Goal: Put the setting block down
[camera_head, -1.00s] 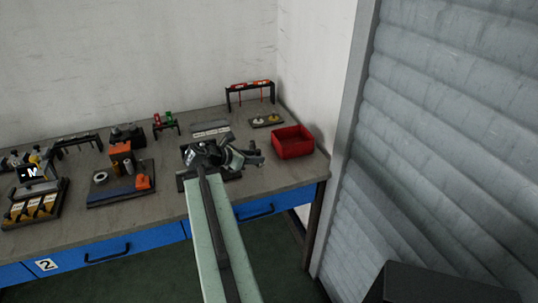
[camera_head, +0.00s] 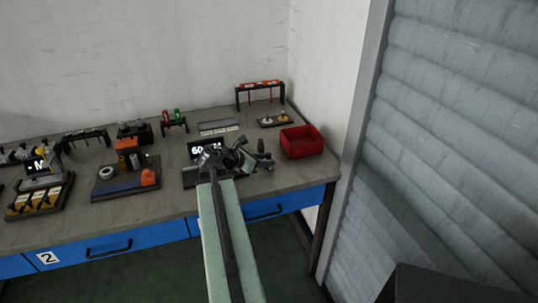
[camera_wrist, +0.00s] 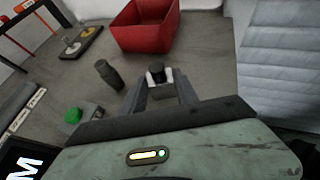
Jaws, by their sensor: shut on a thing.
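My gripper (camera_wrist: 160,92) shows in the wrist view with its fingers closed on a small dark block (camera_wrist: 156,70), which I take as the setting block. Pale pads or faces show on both sides of it. The fingers hide its lower part, so I cannot tell whether it touches the bench. In the head view my gripper (camera_head: 243,158) is over the right part of the grey bench (camera_head: 280,178), in front of the red bin. The held block is too small to make out there.
The red bin (camera_head: 302,143) also shows in the wrist view (camera_wrist: 146,30). A dark upright cylinder (camera_wrist: 109,76) stands left of my fingers, with a green-capped part (camera_wrist: 73,116) nearer. A display (camera_head: 206,148) stands left of my gripper. Bare bench lies between cylinder and bin.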

